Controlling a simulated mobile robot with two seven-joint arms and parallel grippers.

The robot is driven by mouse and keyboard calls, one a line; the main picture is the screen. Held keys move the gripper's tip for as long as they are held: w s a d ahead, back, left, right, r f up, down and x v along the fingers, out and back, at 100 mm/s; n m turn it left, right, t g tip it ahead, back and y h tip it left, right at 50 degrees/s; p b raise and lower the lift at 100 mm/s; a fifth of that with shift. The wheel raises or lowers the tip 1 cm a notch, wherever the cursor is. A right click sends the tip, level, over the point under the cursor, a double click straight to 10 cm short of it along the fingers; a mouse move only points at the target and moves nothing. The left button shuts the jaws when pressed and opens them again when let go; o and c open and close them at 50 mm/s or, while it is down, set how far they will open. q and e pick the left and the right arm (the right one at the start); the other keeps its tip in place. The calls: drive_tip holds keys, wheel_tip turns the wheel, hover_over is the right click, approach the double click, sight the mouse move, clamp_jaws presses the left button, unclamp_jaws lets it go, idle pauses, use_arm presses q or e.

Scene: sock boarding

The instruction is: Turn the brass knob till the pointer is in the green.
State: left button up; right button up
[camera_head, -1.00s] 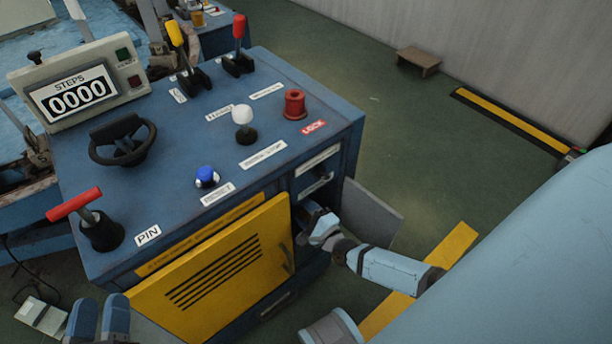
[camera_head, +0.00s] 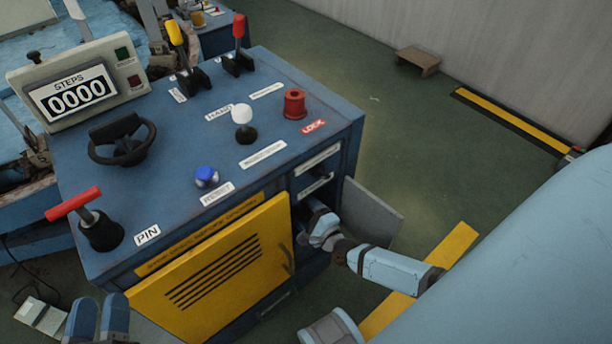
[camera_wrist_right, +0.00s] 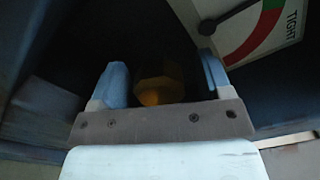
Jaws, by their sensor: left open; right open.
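The brass knob (camera_wrist_right: 155,90) shows dimly in the right wrist view, between the two blue fingers of my open right gripper (camera_wrist_right: 162,82). I cannot tell whether the fingers touch it. A dial (camera_wrist_right: 255,28) marked TIGHT is at the upper right of that view, with a dark pointer, a red band and a green band. The pointer's tip lies near the green part; its exact place is hard to tell. In the head view my right gripper (camera_head: 316,222) reaches into the cabinet opening and hides the knob. My left gripper (camera_head: 98,318) is open at the lower left.
The blue console (camera_head: 190,150) carries levers, a small wheel, a red T-handle and a STEPS counter (camera_head: 75,95) reading 0000. A yellow door (camera_head: 215,270) hangs left of my right arm, and an open grey door (camera_head: 372,212) stands to its right.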

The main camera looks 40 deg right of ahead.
drive_tip(key=shift+s, duration=0.35)
use_arm(q)
drive_tip(key=f, duration=0.1)
drive_tip(key=a+f+g+y+p, duration=0.1)
drive_tip(key=f, duration=0.1)
drive_tip(key=f+g+y+p, duration=0.1)
drive_tip(key=shift+s+a+f, duration=0.1)
drive_tip(key=shift+a+f, duration=0.15)
drive_tip(key=shift+a, duration=0.15)
use_arm(e)
drive_tip(key=s+d, duration=0.1)
drive_tip(key=s, duration=1.2)
use_arm(q)
drive_tip(key=shift+d+r, duration=0.1)
drive_tip(key=shift+r, duration=0.1)
